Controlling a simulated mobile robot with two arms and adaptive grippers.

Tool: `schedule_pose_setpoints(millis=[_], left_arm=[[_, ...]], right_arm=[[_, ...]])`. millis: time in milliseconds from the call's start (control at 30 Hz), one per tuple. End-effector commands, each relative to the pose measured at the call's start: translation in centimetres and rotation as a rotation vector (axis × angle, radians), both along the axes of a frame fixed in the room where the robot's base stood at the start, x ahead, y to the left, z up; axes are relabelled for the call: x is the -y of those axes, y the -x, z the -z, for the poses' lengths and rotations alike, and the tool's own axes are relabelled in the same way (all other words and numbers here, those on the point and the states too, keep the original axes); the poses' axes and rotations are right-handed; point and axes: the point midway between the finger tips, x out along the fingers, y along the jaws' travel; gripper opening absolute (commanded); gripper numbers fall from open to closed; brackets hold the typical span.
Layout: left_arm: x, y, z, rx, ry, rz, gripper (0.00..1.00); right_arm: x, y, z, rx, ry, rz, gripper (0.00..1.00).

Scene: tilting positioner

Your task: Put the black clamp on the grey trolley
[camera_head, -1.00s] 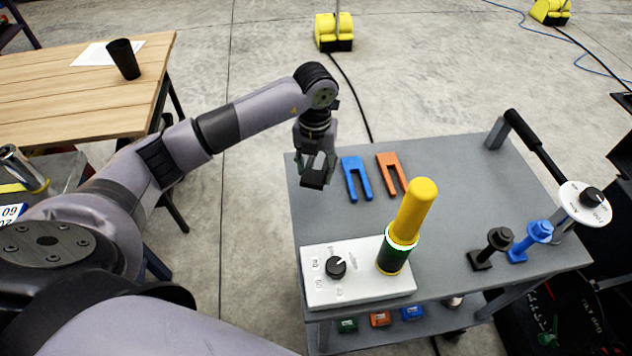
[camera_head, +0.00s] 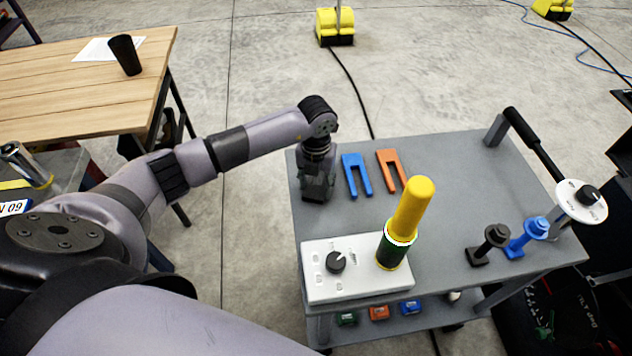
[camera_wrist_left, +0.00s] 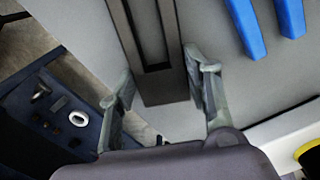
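The black clamp (camera_wrist_left: 163,88) is a dark forked piece. In the left wrist view it lies between both fingers of my left gripper (camera_wrist_left: 162,75), which appear to touch its sides. In the head view my left gripper (camera_head: 317,188) points down at the far left corner of the grey trolley (camera_head: 440,200), left of the blue fork; the clamp is mostly hidden there. The clamp is over the trolley top, very low or on it; I cannot tell whether it touches. My right gripper is not in view.
A blue fork (camera_head: 356,175) and an orange fork (camera_head: 391,170) lie right of the gripper. A white control box (camera_head: 358,278) and a yellow-topped cylinder (camera_head: 410,210) stand in front. Black (camera_head: 490,245) and blue (camera_head: 527,238) bolt-like pieces stand at right. The trolley's middle is clear.

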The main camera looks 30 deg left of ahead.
Motion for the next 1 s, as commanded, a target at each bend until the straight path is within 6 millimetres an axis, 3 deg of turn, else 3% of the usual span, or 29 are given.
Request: schedule_pose_setpoints(millis=[300, 667, 767, 1000], left_arm=[[0.0, 0.0, 0.0, -0.001, 0.000, -0.001, 0.65], [0.0, 0.0, -0.4, 0.001, 0.001, -0.001, 0.65], [-0.1, -0.1, -1.4, 0.003, 0.000, -0.001, 0.65], [0.0, -0.2, -6.4, 0.006, -0.001, 0.001, 0.65]], right_arm=[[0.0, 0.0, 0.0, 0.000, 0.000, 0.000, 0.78], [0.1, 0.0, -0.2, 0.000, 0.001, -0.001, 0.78], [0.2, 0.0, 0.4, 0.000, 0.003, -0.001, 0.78], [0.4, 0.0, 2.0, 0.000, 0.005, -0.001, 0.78]])
